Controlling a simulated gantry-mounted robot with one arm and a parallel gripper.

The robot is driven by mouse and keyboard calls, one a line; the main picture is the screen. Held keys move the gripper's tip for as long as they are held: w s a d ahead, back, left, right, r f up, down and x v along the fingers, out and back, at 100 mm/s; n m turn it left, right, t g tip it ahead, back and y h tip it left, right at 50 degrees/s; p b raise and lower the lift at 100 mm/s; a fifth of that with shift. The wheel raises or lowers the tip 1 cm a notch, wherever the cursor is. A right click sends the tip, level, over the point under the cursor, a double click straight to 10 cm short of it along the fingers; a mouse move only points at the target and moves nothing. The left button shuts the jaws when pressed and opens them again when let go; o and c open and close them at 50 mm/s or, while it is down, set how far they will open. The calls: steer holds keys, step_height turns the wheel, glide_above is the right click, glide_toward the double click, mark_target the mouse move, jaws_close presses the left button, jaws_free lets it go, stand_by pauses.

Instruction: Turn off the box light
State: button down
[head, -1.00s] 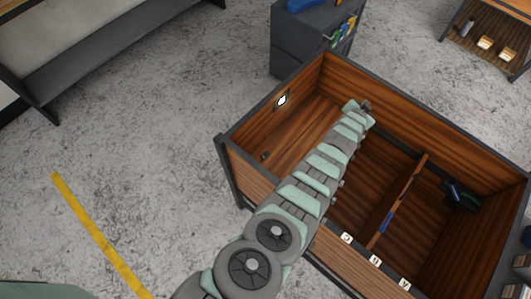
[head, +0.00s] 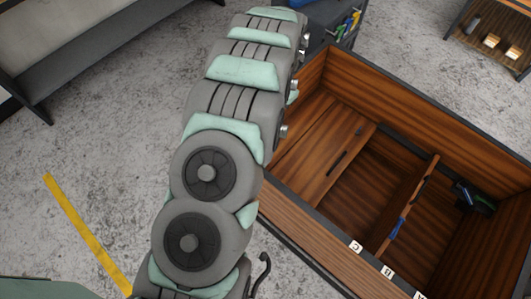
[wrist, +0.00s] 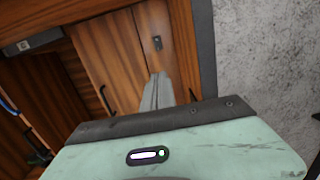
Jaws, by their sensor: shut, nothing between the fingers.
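The wooden box (head: 385,75) with a dark frame stands at the right in the head view. Its inner left wall, where the box light was seen, is hidden behind my arm. In the wrist view my gripper (wrist: 160,78) is shut and empty, its grey fingers over the box's wooden inside.
A dark handle (head: 337,163) lies on the box's left wooden panel; a divider (head: 408,205) stands right of it. A dark tool (head: 473,197) lies in the right compartment. A grey cabinet (head: 330,22) stands behind the box. Open floor lies to the left.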

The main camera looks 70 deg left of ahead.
steer(key=shift+s+d+r+h, duration=0.15)
steer(key=shift+s+d+r, duration=0.05)
steer(key=shift+s, duration=0.3)
steer(key=shift+s+d+r+h, duration=0.15)
steer(key=shift+s+d+r, duration=0.05)
steer(key=shift+s, duration=0.3)
steer(key=s+f+b, duration=0.1)
steer(key=f, duration=0.7)
steer(key=d+f+b, duration=0.1)
steer(key=f+b, duration=0.1)
steer(key=f, duration=0.6)
steer(key=s+f+b, duration=0.1)
steer(key=f, duration=0.6)
steer(key=shift+s+d+f+b, duration=0.15)
steer(key=shift+s+f+b, duration=0.15)
steer(key=shift+f, duration=0.1)
